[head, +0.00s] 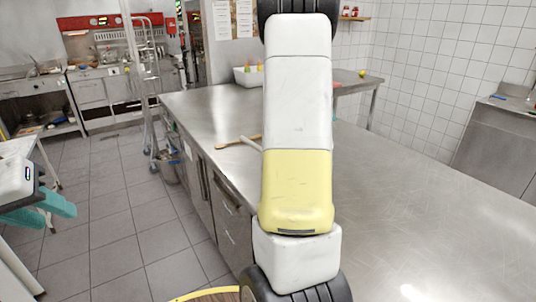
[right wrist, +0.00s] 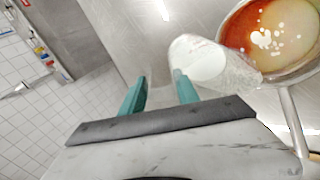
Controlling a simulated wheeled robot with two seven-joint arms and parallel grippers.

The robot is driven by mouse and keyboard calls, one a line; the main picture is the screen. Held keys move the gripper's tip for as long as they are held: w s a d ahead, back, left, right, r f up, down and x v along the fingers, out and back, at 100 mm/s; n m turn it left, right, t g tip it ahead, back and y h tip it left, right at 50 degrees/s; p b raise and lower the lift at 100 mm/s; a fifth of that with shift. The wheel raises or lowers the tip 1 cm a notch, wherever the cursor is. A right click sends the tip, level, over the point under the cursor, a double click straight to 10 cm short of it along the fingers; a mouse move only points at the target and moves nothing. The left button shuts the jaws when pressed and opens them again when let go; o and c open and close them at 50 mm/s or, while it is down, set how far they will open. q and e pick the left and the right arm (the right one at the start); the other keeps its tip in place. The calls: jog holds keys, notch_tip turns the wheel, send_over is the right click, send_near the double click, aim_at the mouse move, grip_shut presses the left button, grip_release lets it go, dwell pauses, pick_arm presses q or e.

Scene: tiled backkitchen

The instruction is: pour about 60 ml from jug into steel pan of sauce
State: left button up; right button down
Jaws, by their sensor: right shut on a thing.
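In the right wrist view the clear jug (right wrist: 205,62) holds a whitish liquid. It is tilted, with one end over the near edge of the steel pan (right wrist: 286,105). The pan holds reddish-orange sauce (right wrist: 275,28) with several pale spots on it; I cannot tell whether they are liquid or glare. My right gripper (right wrist: 160,82) is shut on the jug, whose body lies beside the right-hand finger; the held part is hard to see. I cannot make out a stream. My left gripper (head: 58,214) is open and empty at the left edge of the head view. The jug and pan do not show there.
A long steel counter (head: 400,190) runs through the middle, mostly clear on the right. A wooden utensil (head: 238,143) lies on it. A white bin (head: 249,77) with coloured items stands at its far end. My right arm blocks the centre. Tiled floor (head: 100,200) is free at left.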

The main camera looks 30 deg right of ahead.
jog(key=shift+d, duration=0.15)
jog(key=shift+s+d+f+y, duration=0.25)
jog(key=shift+d+f+y, duration=0.6)
jog(key=shift+d, duration=0.2)
jog(key=shift+s+d+f+y, duration=0.1)
jog(key=shift+s+d+y, duration=0.05)
jog(key=shift+d+y, duration=0.75)
jog(key=shift+s+d+f+t+y+b, duration=0.15)
jog(key=shift+d+f+t+y, duration=0.25)
jog(key=shift+d+y, duration=0.5)
jog(key=shift+s+d+f+t+y+b, duration=0.2)
jog(key=shift+d+f+y, duration=0.4)
jog(key=shift+y, duration=0.45)
